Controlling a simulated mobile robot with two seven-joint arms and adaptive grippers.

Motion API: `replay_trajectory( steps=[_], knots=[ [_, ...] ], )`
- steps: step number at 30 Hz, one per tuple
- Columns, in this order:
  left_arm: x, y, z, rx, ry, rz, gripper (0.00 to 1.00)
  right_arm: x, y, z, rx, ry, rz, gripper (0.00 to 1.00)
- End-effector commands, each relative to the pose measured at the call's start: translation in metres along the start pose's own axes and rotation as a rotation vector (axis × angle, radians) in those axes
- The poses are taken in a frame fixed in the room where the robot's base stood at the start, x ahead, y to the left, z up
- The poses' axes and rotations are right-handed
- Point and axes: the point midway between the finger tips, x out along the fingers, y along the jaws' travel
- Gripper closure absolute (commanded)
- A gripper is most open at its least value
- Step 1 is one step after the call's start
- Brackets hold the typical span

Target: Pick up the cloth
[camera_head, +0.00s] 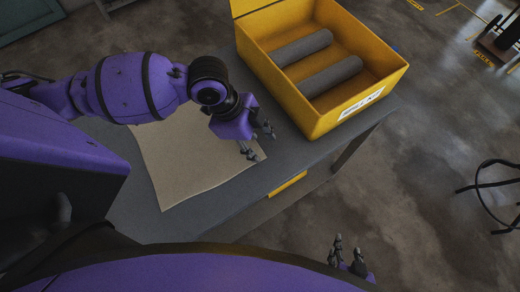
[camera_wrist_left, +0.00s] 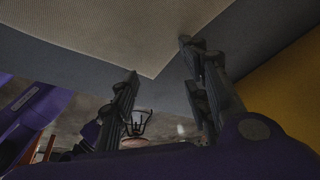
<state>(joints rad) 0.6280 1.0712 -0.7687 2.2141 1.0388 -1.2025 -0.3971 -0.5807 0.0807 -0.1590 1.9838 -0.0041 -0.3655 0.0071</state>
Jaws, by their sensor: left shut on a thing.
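The beige cloth (camera_head: 180,165) lies spread out on the grey table, partly hidden under my left arm. My left gripper (camera_head: 259,146) is at the cloth's right corner, close to the table's edge, and is shut on the cloth. In the left wrist view the cloth (camera_wrist_left: 120,32) fills the top, and its corner reaches between the two fingers of my left gripper (camera_wrist_left: 160,62). My right gripper (camera_head: 347,250) is low in the head view, beyond the table's edge, with its fingers apart and empty.
A yellow open box (camera_head: 312,125) with two dark grey rolls (camera_head: 302,48) stands on the table (camera_head: 145,225) just right of the left gripper. A black metal frame (camera_head: 485,190) stands on the floor at the far right. The floor between is clear.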

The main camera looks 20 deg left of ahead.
Motion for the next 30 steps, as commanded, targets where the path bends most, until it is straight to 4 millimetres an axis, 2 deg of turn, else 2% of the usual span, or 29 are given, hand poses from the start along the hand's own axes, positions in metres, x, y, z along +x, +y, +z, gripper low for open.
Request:
replay_trajectory(
  steps=[1,16,30],
  knots=[
    [0.0044,0.005,0.0037,-0.007,-0.007,0.014,0.67,0.0005,-0.0002,0.0001,0.0,0.0,-0.001,0.6],
    [0.0072,0.008,0.0065,-0.011,-0.012,0.023,1.0,0.0011,-0.0008,-0.0019,0.0,0.004,-0.002,0.6],
    [0.0046,0.005,0.0041,-0.007,-0.007,0.014,1.0,0.001,-0.0008,-0.0026,0.0,0.005,-0.001,0.6]
  ],
)
